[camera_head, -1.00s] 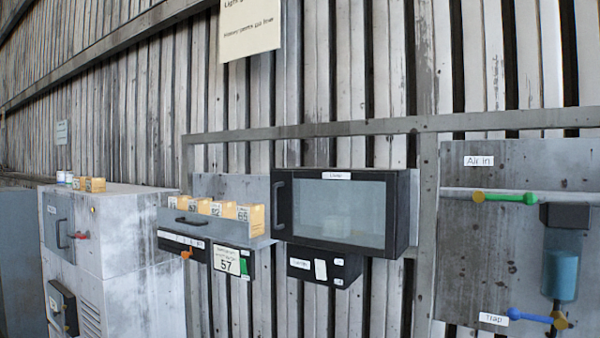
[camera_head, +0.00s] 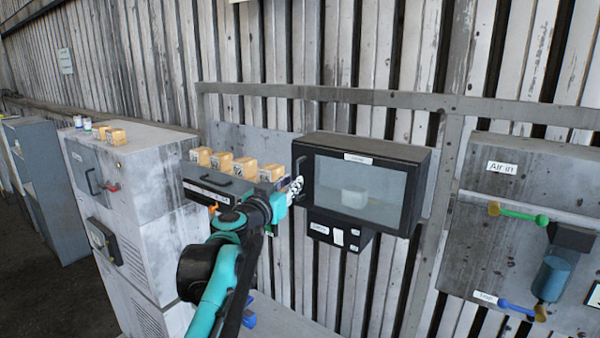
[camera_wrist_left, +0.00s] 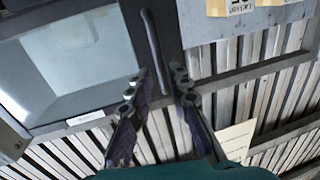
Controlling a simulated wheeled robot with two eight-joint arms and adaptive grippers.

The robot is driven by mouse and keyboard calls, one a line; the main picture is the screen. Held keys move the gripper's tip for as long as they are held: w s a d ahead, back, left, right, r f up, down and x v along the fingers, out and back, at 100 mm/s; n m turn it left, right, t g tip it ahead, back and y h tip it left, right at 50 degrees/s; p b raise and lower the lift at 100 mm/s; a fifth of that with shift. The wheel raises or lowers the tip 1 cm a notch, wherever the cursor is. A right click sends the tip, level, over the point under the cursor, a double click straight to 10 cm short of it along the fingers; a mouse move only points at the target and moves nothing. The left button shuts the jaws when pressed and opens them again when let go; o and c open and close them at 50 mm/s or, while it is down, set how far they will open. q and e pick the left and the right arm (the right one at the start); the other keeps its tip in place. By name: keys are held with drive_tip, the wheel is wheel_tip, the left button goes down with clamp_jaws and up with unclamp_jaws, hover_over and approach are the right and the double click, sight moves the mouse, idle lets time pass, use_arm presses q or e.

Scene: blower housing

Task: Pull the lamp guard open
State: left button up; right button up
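The black box with a clear front window (camera_head: 358,188) on the wall seems to be the lamp guard; its front looks shut. A pale block shows dimly behind the window. Its dark upright handle (camera_head: 302,172) is at the left edge of the front. My left gripper (camera_head: 296,188) is at this handle, and its arm hides part of the drawer below. In the left wrist view, the gripper (camera_wrist_left: 160,72) is open, its two fingers apart. The handle (camera_wrist_left: 152,40) runs between the fingertips; I cannot tell whether they touch it. My right gripper is not in view.
A grey drawer (camera_head: 218,186) with several tan boxes is just left of the guard. A weathered cabinet (camera_head: 150,190) stands further left. A panel (camera_head: 510,225) with coloured valve levers and a blue cylinder (camera_head: 553,278) is at the right.

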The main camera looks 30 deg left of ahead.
sight(297, 198)
use_arm(q)
drive_tip(key=w, duration=0.4)
drive_tip(key=shift+w+a+p, duration=0.25)
drive_tip(key=shift+a+p, duration=0.1)
clamp_jaws()
